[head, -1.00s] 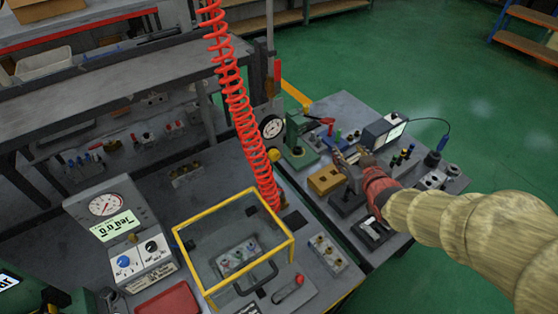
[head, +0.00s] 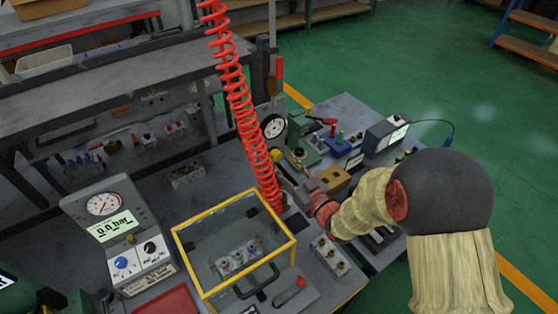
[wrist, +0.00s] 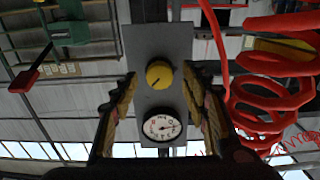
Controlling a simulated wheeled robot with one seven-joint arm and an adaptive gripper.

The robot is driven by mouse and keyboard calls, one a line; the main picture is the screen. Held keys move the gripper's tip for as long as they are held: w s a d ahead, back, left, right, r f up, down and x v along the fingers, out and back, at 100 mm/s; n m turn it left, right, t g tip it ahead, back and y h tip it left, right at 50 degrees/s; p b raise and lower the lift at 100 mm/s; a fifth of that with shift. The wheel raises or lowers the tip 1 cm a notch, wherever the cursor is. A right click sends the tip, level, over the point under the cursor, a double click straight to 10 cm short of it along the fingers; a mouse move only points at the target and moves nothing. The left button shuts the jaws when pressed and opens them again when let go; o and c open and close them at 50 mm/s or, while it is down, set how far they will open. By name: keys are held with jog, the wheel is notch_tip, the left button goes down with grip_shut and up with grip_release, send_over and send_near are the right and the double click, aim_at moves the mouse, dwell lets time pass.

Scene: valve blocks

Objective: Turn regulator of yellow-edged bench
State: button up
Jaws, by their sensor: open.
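In the wrist view a yellow regulator knob (wrist: 159,74) with a dark pointer mark sits on a grey block (wrist: 176,48). A round white gauge (wrist: 162,125) is on the same block, below the knob in that picture. The open fingers of my gripper (wrist: 163,105) flank the block, with the knob between them and apart from both. In the head view my gripper (head: 301,188) is over the yellow-edged bench (head: 218,168), close to the right of the red coiled hose. A small yellow knob (head: 275,155) shows beside the hose there.
The red coiled hose (head: 240,110) hangs close beside my gripper; it also fills the right of the wrist view (wrist: 275,85). A yellow-framed clear box (head: 293,245) and a gauge unit (head: 112,225) stand on the bench. A second bench to the right holds a brown block (head: 330,178).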

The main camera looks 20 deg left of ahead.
jog(key=shift+x, duration=1.15)
jog(key=shift+d, duration=0.1)
jog(key=shift+c, duration=1.2)
jog(key=c, duration=0.9)
